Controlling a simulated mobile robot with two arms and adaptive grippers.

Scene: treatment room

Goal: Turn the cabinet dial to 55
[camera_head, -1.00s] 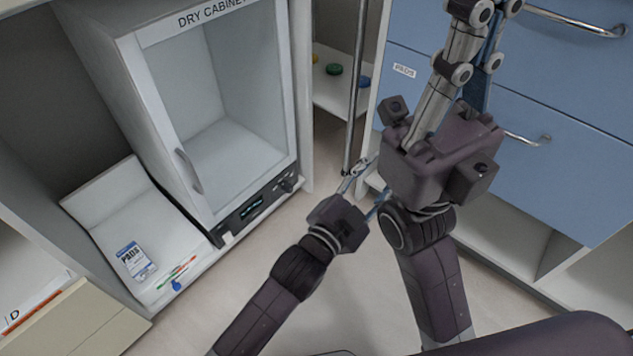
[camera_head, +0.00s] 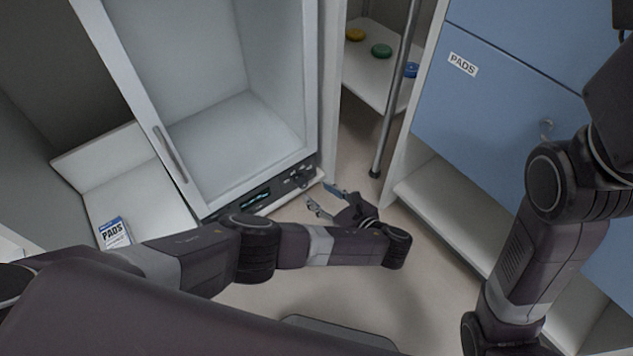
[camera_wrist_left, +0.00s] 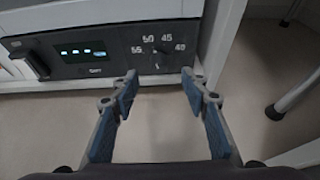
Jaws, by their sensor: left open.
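The dry cabinet (camera_head: 319,120) has a dark control panel (camera_head: 262,194) along its lower front edge. The dial (camera_head: 302,179) is a small dark knob at the panel's right end. In the left wrist view the dial (camera_wrist_left: 158,58) has the marks 55, 50, 45 and 40 around it; I cannot tell clearly where its pointer stands. A lit display (camera_wrist_left: 84,53) sits left of it, its digits unreadable. My left gripper (camera_head: 321,197) is open and empty, just in front of the dial and apart from it. In the left wrist view its fingertips (camera_wrist_left: 160,77) flank the space below the dial.
A pads box (camera_head: 114,232) lies on the white surface left of the cabinet. A metal pole (camera_head: 397,95) stands right of it, before a shelf with yellow (camera_head: 355,34), green (camera_head: 381,51) and blue (camera_head: 410,70) discs. Blue drawers (camera_head: 490,110) are at the right.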

